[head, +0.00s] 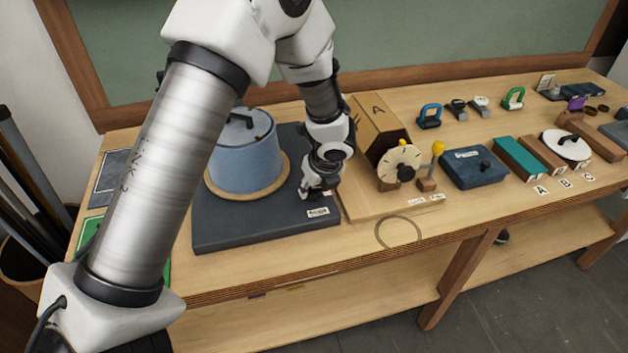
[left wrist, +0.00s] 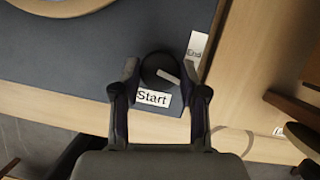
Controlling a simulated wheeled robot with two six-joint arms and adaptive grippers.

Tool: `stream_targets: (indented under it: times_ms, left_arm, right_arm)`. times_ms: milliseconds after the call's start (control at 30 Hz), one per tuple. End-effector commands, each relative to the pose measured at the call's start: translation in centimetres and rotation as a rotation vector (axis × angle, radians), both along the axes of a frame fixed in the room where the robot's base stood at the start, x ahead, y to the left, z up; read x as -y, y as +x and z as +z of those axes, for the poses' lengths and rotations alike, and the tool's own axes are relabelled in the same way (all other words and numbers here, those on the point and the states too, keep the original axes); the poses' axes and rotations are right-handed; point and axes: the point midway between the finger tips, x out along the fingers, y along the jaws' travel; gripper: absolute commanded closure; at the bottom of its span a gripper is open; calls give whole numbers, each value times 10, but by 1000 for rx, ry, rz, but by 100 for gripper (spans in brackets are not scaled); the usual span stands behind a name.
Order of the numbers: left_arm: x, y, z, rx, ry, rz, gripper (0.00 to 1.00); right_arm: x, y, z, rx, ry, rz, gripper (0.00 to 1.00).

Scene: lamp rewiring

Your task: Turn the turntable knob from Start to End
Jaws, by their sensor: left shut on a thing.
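The turntable is a dark base (head: 235,235) with a tan disc (head: 268,183) and a blue-grey drum (head: 245,160) on it. In the left wrist view the round black knob (left wrist: 155,66) sits near the base's corner, its white mark pointing to the lower right, between the Start label (left wrist: 153,98) and the End label (left wrist: 195,53). My left gripper (head: 312,193) is shut on the knob, a finger on each side, as the left wrist view (left wrist: 161,75) shows. My right gripper is out of view.
A blue box (head: 473,168) and several handles stand farther right. The table's front strip is mostly clear.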

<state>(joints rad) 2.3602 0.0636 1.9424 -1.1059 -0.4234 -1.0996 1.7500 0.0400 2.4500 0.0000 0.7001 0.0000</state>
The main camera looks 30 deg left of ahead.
Motion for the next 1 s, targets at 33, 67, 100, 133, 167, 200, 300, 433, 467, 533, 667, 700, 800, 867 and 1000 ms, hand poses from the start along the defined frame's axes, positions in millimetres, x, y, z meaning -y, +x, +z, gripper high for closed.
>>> stream_targets:
  times_ms: [33,67,100,133,167,200,300,433,467,533,667,700,800,867,1000]
  left_arm:
    - [0,0,3,-3,0,41,92]
    - [0,0,3,-3,2,69,92]
    - [0,0,3,-2,1,108,92]
    - [0,0,3,-3,0,136,92]
    - [0,0,3,-3,0,165,92]
    - [0,0,3,-3,0,203,92]
    - [0,1,3,-3,0,298,92]
    - [1,1,2,-2,-1,415,92]
    - [1,2,2,-2,0,440,92]
    - [0,2,1,-3,0,496,92]
    - [0,2,0,-3,-1,585,92]
    - [0,2,0,-3,0,609,92]
    - [0,2,0,-3,-1,657,92]
    - [0,2,-1,-3,-1,681,92]
    - [0,2,-1,-4,0,716,92]
  right_arm:
    - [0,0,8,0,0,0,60]
    - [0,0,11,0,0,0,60]
    - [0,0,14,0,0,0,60]
    - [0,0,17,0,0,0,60]
    - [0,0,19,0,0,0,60]
    - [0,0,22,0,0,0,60]
    - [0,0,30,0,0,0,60]
    - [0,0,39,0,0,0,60]
    - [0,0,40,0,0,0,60]
    - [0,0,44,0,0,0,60]
    - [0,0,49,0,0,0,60]
    - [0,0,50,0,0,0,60]
    - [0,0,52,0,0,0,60]
    - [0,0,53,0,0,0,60]
    - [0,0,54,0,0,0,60]
